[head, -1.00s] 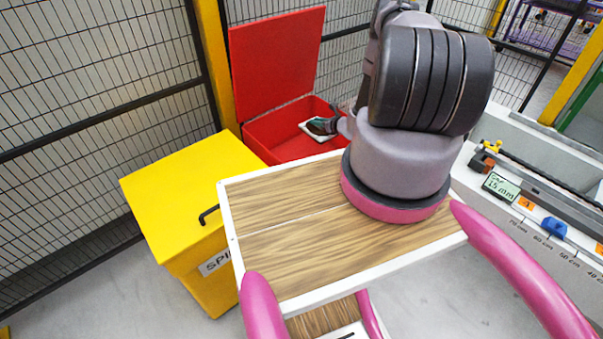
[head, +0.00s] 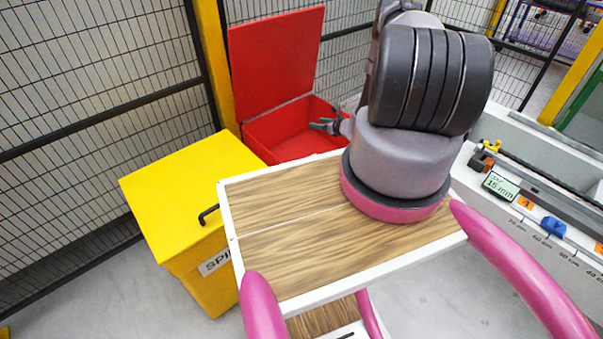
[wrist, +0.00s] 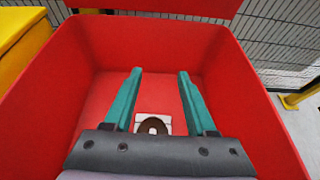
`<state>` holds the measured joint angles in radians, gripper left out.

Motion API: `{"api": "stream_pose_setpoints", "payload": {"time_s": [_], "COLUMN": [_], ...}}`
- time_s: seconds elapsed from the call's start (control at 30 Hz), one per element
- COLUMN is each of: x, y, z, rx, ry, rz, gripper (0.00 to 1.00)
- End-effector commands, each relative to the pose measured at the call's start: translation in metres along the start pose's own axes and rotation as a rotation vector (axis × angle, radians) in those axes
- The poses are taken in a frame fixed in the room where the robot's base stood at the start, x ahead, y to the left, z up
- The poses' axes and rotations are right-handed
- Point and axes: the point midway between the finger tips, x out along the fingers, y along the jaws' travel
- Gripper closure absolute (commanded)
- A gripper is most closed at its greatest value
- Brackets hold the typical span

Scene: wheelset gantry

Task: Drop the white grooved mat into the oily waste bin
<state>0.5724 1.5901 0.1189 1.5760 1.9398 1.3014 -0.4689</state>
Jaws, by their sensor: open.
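The red bin (head: 285,128) stands behind my wooden top with its lid (head: 277,62) raised. My gripper (head: 324,125) is over the bin's right part, with its teal fingers apart and nothing between them. In the wrist view, my gripper (wrist: 160,72) points down into the bin (wrist: 62,95). A small white piece with a brown ring-shaped mark, which looks like the mat (wrist: 140,119), lies low inside the bin. My gripper's body hides part of it, and its grooves cannot be made out. The mat does not show in the head view.
A yellow bin (head: 185,170) with a black handle stands left of the red bin. Wire mesh fencing (head: 90,120) and a yellow post (head: 213,60) are close behind. A grey measuring bench (head: 540,190) with a scale and display stands at right.

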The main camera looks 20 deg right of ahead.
Motion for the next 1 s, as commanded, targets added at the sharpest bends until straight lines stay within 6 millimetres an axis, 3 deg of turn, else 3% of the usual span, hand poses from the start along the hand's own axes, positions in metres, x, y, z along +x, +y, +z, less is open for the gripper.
{"api": "stream_pose_setpoints", "payload": {"time_s": [0.2, 0.43, 0.6, 1.0], "x": [-0.045, -0.082, -0.091, -0.092], "y": [-0.001, -0.001, 0.000, 0.000], "z": [0.000, 0.000, 0.000, 0.001], "rx": [0.002, 0.001, 0.000, -0.002], "ry": [0.002, 0.002, 0.000, -0.001], "rz": [-0.002, -0.002, 0.000, 0.001], "gripper": [0.44, 0.44, 0.44, 0.44]}}
